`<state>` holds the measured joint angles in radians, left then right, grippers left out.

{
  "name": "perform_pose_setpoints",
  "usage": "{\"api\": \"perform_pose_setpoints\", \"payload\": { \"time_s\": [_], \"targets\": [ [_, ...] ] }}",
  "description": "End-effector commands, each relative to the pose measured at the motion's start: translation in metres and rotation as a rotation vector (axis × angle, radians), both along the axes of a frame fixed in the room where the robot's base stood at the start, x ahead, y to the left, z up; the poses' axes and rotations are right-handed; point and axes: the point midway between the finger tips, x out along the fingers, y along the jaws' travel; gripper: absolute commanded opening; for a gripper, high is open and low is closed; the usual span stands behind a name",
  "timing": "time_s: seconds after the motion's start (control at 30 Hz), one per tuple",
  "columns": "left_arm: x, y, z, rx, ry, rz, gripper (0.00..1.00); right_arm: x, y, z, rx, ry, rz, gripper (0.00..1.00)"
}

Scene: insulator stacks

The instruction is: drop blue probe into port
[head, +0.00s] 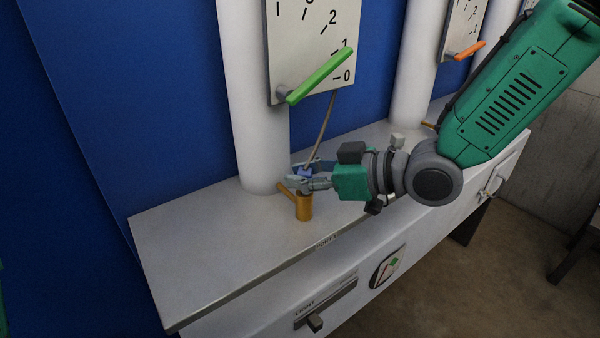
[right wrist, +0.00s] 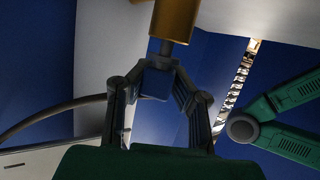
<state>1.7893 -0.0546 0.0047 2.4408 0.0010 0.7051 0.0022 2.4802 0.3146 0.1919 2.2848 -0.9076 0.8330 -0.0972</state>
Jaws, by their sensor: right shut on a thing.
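My right gripper (head: 300,177) reaches in from the right and is shut on the small blue probe (head: 304,172). A thin cable (head: 321,130) runs up from the probe past the dial panel. The brass-orange port (head: 304,207) stands upright on the grey ledge, with a side handle, just below the gripper. In the right wrist view the blue probe (right wrist: 156,84) sits between the fingertips (right wrist: 158,72), and the brass port (right wrist: 175,18) is close to its end. I cannot tell whether the probe's tip is inside the port. My left gripper is not in view.
A white column (head: 252,100) and a dial panel (head: 290,60) with a green lever (head: 320,75) stand close behind the port. The ledge (head: 200,235) is clear to the left.

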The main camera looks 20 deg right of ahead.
Motion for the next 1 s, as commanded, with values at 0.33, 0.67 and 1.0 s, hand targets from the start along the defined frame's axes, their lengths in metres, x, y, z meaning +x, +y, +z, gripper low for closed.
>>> {"api": "perform_pose_setpoints", "payload": {
  "time_s": [0.33, 0.67, 1.0],
  "targets": [
    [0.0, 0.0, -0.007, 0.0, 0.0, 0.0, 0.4, 0.0, 0.0, -0.01, 0.0, 0.0, 0.0, 0.0],
    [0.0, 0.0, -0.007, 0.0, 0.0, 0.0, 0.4, 0.0, 0.0, -0.01, 0.0, 0.0, 0.0, 0.4],
    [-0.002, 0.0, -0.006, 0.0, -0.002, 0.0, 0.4, -0.014, -0.017, -0.002, 0.002, -0.002, -0.003, 0.4]
  ]
}}
